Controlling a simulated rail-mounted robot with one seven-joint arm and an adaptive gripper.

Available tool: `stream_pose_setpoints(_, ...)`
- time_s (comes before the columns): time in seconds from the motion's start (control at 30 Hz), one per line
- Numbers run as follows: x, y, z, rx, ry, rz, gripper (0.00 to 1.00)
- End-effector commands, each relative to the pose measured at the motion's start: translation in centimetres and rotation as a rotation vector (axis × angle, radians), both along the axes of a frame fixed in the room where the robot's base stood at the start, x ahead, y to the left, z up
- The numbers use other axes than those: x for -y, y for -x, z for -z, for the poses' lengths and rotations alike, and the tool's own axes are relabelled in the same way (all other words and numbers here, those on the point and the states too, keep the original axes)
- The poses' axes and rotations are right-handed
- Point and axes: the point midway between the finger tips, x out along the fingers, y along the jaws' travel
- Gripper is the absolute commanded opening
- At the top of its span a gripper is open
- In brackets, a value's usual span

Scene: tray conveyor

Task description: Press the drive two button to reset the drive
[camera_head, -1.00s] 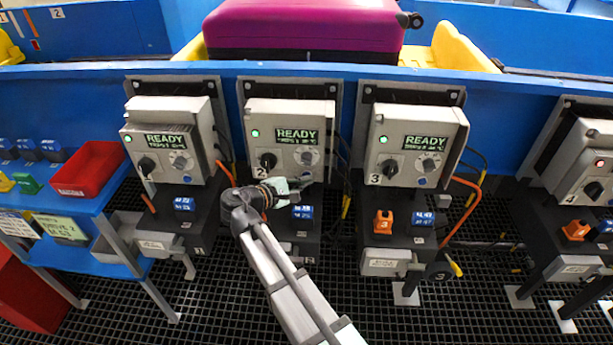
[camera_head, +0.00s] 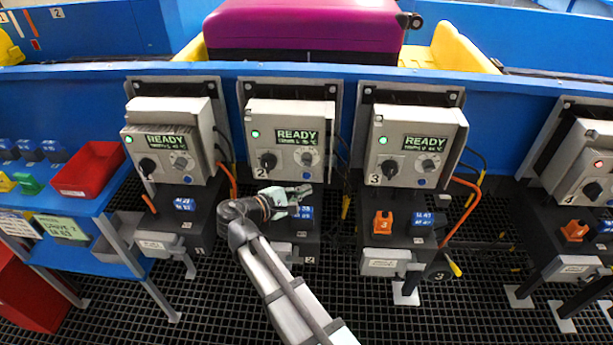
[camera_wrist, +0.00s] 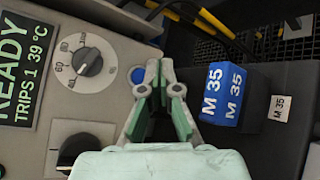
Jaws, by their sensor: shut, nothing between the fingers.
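The drive two box (camera_head: 288,120) is a grey panel marked 2 with a lit green lamp and a screen (camera_head: 297,136) reading READY. In the wrist view the screen (camera_wrist: 18,72) shows READY, TRIPS 1 and 39 °C. A round blue button (camera_wrist: 138,75) sits low on the panel, beside the grey dial (camera_wrist: 88,62). My gripper (camera_head: 307,189) is shut and empty, just below the box's lower edge. In the wrist view its fingertips (camera_wrist: 159,64) are right beside the button, overlapping its edge in the picture. I cannot tell whether they touch it.
A blue M 35 block (camera_wrist: 222,93) stands close beside my fingers. The similar drive one (camera_head: 168,125) and drive three (camera_head: 418,125) boxes flank drive two, with cables between. Drive four (camera_head: 590,160) stands far right. A red bin (camera_head: 88,170) is at left.

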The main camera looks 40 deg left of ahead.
Motion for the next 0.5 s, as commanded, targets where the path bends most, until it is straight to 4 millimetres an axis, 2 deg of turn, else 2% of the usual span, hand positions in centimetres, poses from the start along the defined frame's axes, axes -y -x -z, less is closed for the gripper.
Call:
stream_pose_setpoints(0.3,1.5,2.4,-0.1,0.0,0.0,0.0,0.0)
stream_pose_setpoints(0.5,1.5,2.5,0.0,0.0,0.0,0.001,0.0)
